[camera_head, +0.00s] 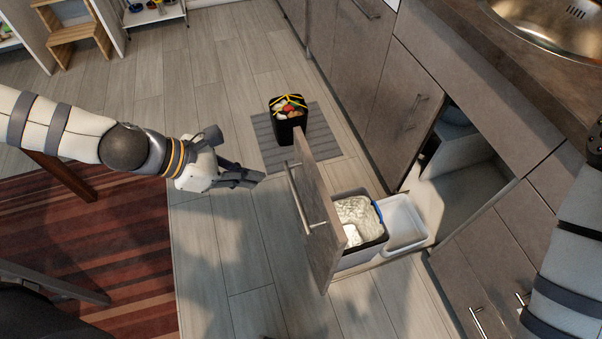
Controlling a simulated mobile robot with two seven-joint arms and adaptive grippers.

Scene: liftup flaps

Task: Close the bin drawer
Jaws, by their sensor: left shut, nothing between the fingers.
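The bin drawer is pulled out of the cabinet. Its grey-brown front panel (318,215) stands upright and carries a long metal bar handle (300,199). Behind the panel are a bin with a pale bag (357,217) and an empty white bin (403,222). The dark cabinet opening (462,182) shows behind them. My left gripper (262,178) is shut and empty, to the left of the drawer front and apart from it, pointing towards the handle. My right arm (567,270) enters at the right edge; its gripper is out of view.
A black bin with colourful contents (287,121) stands on a grey mat (262,137) beyond the drawer. The counter with a sink (548,25) is at upper right. A striped red rug (95,245) lies at left. Bare floor (235,240) is free before the drawer.

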